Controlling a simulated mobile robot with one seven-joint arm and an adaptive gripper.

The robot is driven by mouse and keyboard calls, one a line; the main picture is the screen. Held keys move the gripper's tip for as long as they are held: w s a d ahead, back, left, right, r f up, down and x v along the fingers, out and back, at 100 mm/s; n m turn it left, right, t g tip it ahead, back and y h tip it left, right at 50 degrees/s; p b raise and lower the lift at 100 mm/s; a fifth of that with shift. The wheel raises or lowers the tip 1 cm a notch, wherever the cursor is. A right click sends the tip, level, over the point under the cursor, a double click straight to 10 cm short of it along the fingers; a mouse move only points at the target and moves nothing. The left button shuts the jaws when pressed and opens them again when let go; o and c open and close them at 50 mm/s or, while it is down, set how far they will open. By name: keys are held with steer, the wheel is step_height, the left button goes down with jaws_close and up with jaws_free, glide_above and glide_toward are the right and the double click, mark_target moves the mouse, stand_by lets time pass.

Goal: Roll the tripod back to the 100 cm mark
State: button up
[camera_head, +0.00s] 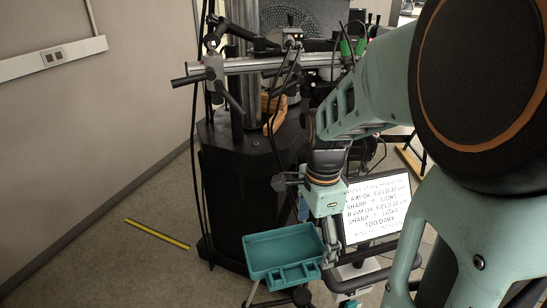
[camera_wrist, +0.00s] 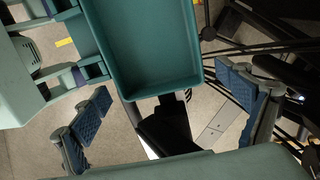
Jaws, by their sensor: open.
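A silver horizontal bar (camera_head: 265,65) with clamps and cables runs across the upper middle of the head view. I cannot clearly make out whether it belongs to the tripod. Dark leg-like parts (camera_head: 301,296) show low in the picture, below a teal tray (camera_head: 262,242); what they join is hidden. A yellow strip (camera_head: 157,234) lies on the floor at left, with no readable marks. My gripper (camera_wrist: 165,95) is open, its blue-padded fingers apart on either side of the tray's lower part in the wrist view. I see nothing gripped.
A black many-sided cabinet (camera_head: 230,190) stands behind the tray. A lit screen (camera_head: 375,210) with text, including "TOO DARK", stands to its right. Cables hang near the cabinet.

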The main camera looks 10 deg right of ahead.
steer(key=shift+f, duration=0.6)
steer(key=c, duration=2.2)
